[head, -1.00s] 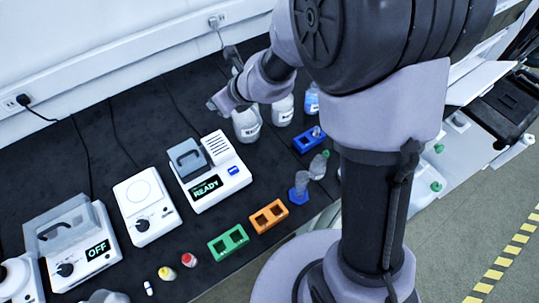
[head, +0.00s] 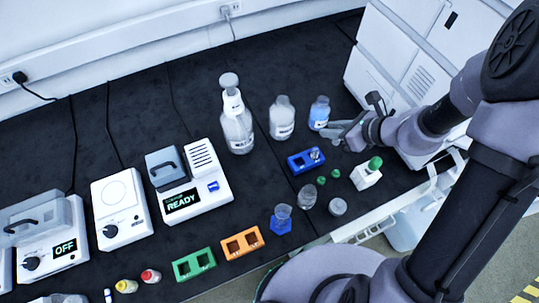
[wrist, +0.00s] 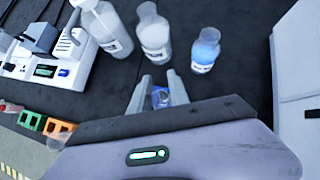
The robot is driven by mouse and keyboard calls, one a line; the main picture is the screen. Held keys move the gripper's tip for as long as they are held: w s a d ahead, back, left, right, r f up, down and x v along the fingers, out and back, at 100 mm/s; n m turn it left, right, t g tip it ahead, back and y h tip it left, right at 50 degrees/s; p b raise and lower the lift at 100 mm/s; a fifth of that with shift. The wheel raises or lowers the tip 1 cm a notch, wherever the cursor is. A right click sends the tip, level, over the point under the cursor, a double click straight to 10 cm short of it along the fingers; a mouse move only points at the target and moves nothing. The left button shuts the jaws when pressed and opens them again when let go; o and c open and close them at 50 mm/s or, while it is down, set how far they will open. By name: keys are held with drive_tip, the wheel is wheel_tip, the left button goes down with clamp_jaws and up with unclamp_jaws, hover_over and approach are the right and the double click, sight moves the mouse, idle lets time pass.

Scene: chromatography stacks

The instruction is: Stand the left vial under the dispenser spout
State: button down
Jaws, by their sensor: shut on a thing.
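My gripper (head: 340,130) is on the right in the head view, above the bench beside the blue-labelled bottle. In the wrist view its fingers (wrist: 158,95) are close together, on a small clear and bluish thing that looks like a vial; its outline is hard to separate from the blue behind it. The blue rack (head: 292,165) stands below and left of the gripper in the head view. A small vial (head: 316,155) shows in its right hole; the left hole looks empty. The dispenser bottle (head: 237,130) stands upright farther left with a tall top (head: 230,82); its spout is not clear.
A white cabinet (head: 400,65) stands at right.

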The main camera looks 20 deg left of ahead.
drive_tip(key=s+a+f+n+g+y+p, duration=0.1)
drive_tip(key=s+a+f+n+g+p, duration=0.1)
drive_tip(key=s+a+f+n+g, duration=0.55)
drive_tip(key=a+f+t+b, duration=0.1)
drive_tip(key=a, duration=0.4)
drive_tip(key=a+f+m+b, duration=0.1)
drive_tip(key=a+f+b, duration=0.1)
drive_tip(key=a, duration=0.4)
drive_tip(key=a+f+t+b, duration=0.1)
drive_tip(key=a, duration=0.4)
drive_tip(key=shift+a+f+t, duration=0.15)
drive_tip(key=shift+a+t, duration=0.2)
drive_tip(key=shift+a, duration=0.05)
wheel_tip(320, 180, down, 4)
drive_tip(key=shift+f+b, duration=0.1)
drive_tip(key=shift+b, duration=0.85)
drive_tip(key=shift+r, duration=0.2)
drive_tip(key=shift+s+f, duration=0.1)
drive_tip(key=shift+f, duration=0.05)
drive_tip(key=c, duration=1.7)
unclamp_jaws()
drive_tip(key=shift+f, duration=0.1)
drive_tip(key=shift+o, duration=0.9)
